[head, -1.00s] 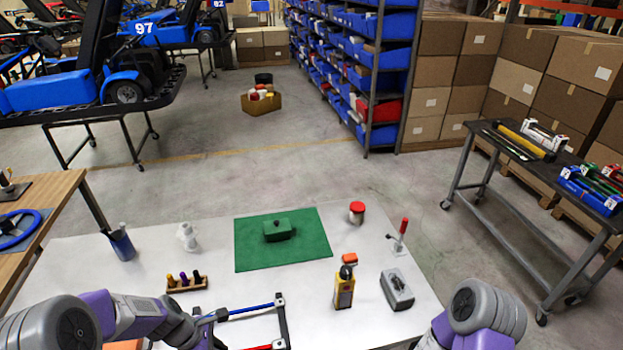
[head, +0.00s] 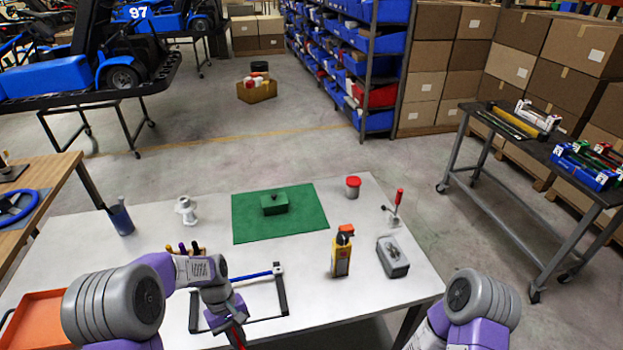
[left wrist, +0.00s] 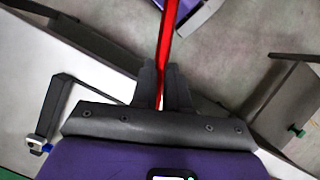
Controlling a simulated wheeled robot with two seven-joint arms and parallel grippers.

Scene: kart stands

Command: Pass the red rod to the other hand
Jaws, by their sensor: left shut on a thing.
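My left gripper (head: 235,318) is low in the head view, in front of the black rod stand (head: 282,292). It is shut on the red rod (head: 239,335), which runs down towards the bottom edge. In the left wrist view the gripper's fingers (left wrist: 163,88) close on the red rod (left wrist: 168,32), which extends up out of the picture. The blue rod (head: 255,276) lies across the back of the stand. My right arm shows at the lower right of the head view, but its gripper is out of view.
The white table (head: 310,272) holds a green mat (head: 300,226) with a green box (head: 275,205), a yellow-black bottle (head: 341,256), a grey box (head: 393,258), a red-capped jar (head: 353,187) and a red-handled tool (head: 396,205). An orange tray (head: 30,325) is at lower left.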

